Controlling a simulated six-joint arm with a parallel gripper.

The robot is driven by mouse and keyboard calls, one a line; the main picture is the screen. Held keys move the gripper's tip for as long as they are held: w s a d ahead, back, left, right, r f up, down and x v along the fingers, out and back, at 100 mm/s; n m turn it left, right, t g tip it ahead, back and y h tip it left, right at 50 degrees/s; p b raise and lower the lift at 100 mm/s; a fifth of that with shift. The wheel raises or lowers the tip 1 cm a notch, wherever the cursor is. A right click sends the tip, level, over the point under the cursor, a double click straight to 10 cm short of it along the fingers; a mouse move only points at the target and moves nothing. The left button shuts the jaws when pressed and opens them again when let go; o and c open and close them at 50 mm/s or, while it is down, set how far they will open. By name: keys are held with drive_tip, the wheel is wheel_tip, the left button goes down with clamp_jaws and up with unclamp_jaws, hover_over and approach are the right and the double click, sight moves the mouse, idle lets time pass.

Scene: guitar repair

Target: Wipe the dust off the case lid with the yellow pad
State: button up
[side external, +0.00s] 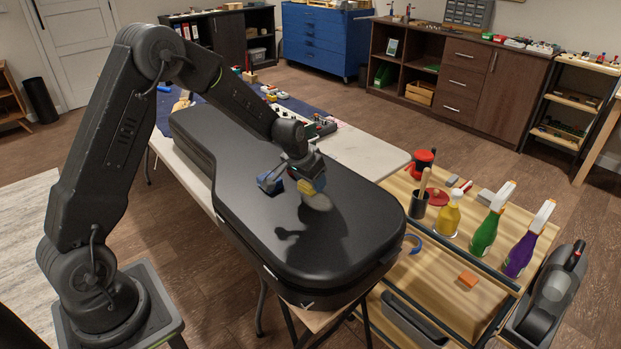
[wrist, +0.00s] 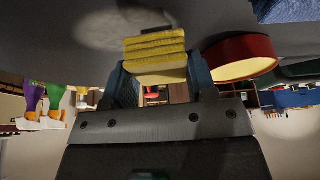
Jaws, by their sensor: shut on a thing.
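The black case (side external: 285,235) lies flat on a table, lid up. A pale dusty patch (side external: 316,200) shows on its lid; a pale patch (wrist: 130,18) also shows at the top of the wrist view. My gripper (side external: 306,184) is over the lid beside this patch, its blue fingers shut on the yellow pad (side external: 320,183). In the wrist view the pad (wrist: 155,52) sits between the fingertips with its layered edge showing. I cannot tell whether the pad touches the lid.
Small items stand on the table behind the case. A red rounded object (wrist: 238,58) shows in the wrist view.

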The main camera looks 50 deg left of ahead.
sight(329, 203)
drive_tip(key=shift+f, duration=0.85)
drive_tip(key=shift+d, duration=0.1)
drive_tip(key=shift+d, duration=2.95)
drive_tip(key=shift+a+f, duration=0.1)
drive_tip(key=shift+a, duration=2.95)
drive_tip(key=shift+d, duration=0.15)
drive_tip(key=shift+d, duration=2.9)
drive_tip(key=shift+a, duration=0.1)
